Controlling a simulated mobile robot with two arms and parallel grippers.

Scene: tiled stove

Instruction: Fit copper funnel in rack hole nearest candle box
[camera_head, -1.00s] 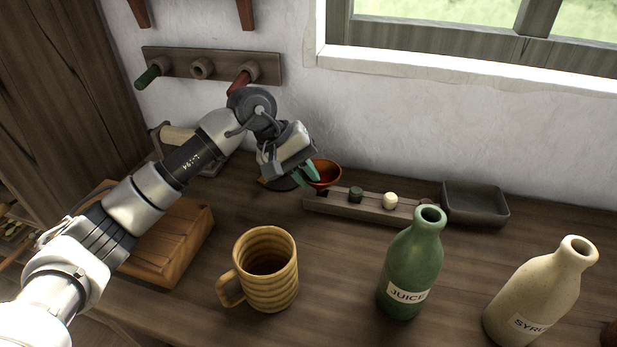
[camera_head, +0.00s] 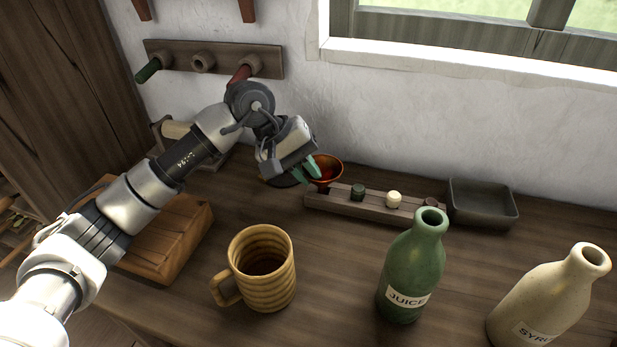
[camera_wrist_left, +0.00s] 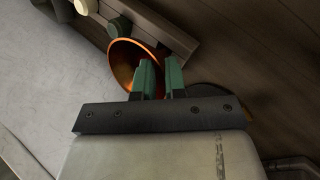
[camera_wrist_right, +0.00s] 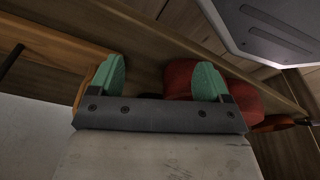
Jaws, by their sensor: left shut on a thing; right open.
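The copper funnel (camera_head: 330,169) is at the left end of the wooden rack (camera_head: 345,207), mouth up. My left gripper (camera_head: 311,168) is shut on its near left side; its green fingers and the funnel's bowl (camera_wrist_left: 123,62) also show in the left wrist view. The funnel's lower part is hidden, so I cannot tell whether it sits in a hole. A green stopper (camera_head: 358,191), a cream one (camera_head: 394,199) and a brown one (camera_head: 430,202) stand along the rack. My right gripper (camera_wrist_right: 168,80) is open. I cannot tell for sure which container is the candle box.
A dark, empty tray (camera_head: 483,213) stands beyond the rack's right end. A wooden box (camera_head: 178,240) lies at left. A ribbed mug (camera_head: 264,270), a green juice bottle (camera_head: 408,275) and a cream syrup bottle (camera_head: 545,300) stand in front. A peg rail (camera_head: 225,62) hangs on the wall.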

